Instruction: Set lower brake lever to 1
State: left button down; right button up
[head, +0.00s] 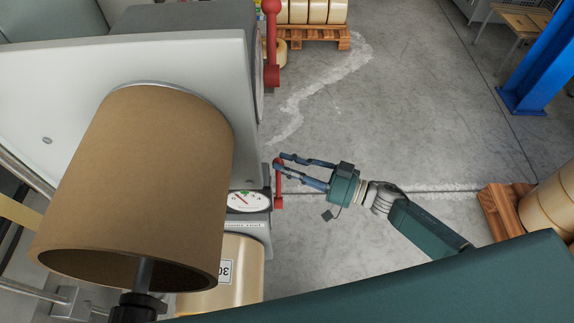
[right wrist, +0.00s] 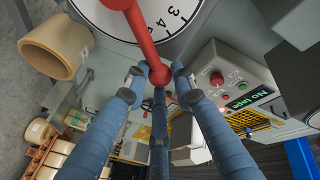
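The lower brake lever (head: 278,192) is red with a ball end, on the machine's right side. My right gripper (head: 279,161) reaches in from the right. Its blue fingers close in around the lever's ball end, and in the right wrist view (right wrist: 159,72) the tips sit around the red ball. My left gripper is not in view.
An upper red lever (head: 271,45) stands farther back on the machine. A large brown cardboard roll (head: 140,180) fills the left. A panel with buttons (right wrist: 232,85) sits right of the lever. Pallets (head: 310,38) and a blue post (head: 540,70) stand beyond clear floor.

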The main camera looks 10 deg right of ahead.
jog(key=shift+s, duration=0.2)
grip_shut()
jog(key=s+a+n+g+y+b, duration=0.2)
jog(key=s+n+y+b, duration=0.4)
jog(key=s+n+b, duration=0.5)
jog(key=shift+s+a+r+n+g+y+b, duration=0.4)
jog(key=shift+n+g+b, duration=1)
jog(key=shift+n, duration=2.7)
jog(key=shift+d+r+t+b, duration=0.1)
jog(key=shift+d+t+b, duration=0.05)
jog(key=shift+t+b, duration=0.4)
jog(key=o, duration=1)
grip_release()
jog(key=shift+o, duration=0.4)
jog(key=shift+g, duration=0.25)
jog(key=shift+r, duration=0.1)
